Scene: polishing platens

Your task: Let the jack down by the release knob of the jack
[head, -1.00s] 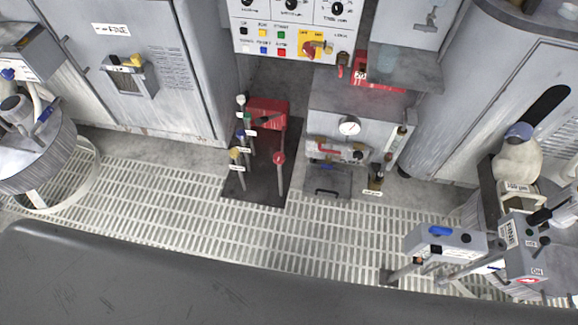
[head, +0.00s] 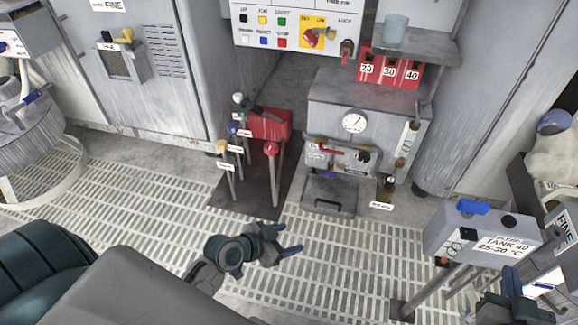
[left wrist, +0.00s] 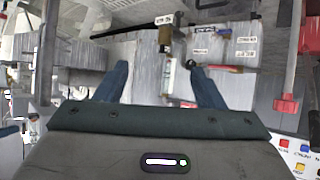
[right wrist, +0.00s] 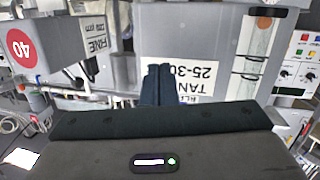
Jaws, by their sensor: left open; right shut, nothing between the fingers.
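A red jack-like body (head: 268,122) stands on a dark mat (head: 250,188) left of centre in the head view. Upright rods beside it carry a yellow knob (head: 222,146), a blue knob (head: 232,129) and a red ball knob (head: 271,148). I cannot tell which is the release knob; their tags are too small to read. My left gripper (head: 285,238) is open and empty above the grating, in front of the mat. It also shows in the left wrist view (left wrist: 157,70). My right gripper (head: 513,281) is shut and empty by the tank label; its fingers touch in the right wrist view (right wrist: 157,70).
A grey unit with a round gauge (head: 354,122) stands right of the mat, with a black-topped brass knob (head: 389,184) near its foot. A grey tank box (head: 480,232) on posts stands at the front right. The grating (head: 330,260) between is clear.

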